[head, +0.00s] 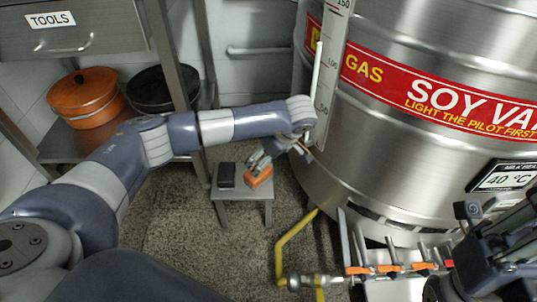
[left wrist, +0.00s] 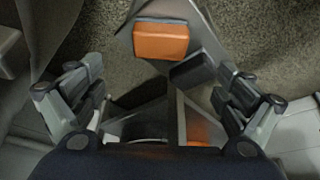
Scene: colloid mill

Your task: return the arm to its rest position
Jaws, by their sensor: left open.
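My left arm reaches in from the left in the head view, with the left gripper (head: 262,163) above a small grey stool (head: 242,193). The left gripper is open and empty in the left wrist view (left wrist: 162,92), its fingers spread wide. An orange block (head: 259,177) lies on the stool just below the gripper; it also shows beyond the fingers in the left wrist view (left wrist: 161,42). My right gripper (head: 490,262) is at the lower right, partly cut off by the frame, and its jaw state is unclear.
A dark block (head: 227,175) lies on the stool. A large steel tank (head: 420,60) with a red label stands close right of the left wrist. Yellow pipe (head: 290,240) and orange-handled valves (head: 385,268) are below it. Left, a shelf holds an orange pot (head: 83,98) and black pan (head: 160,88).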

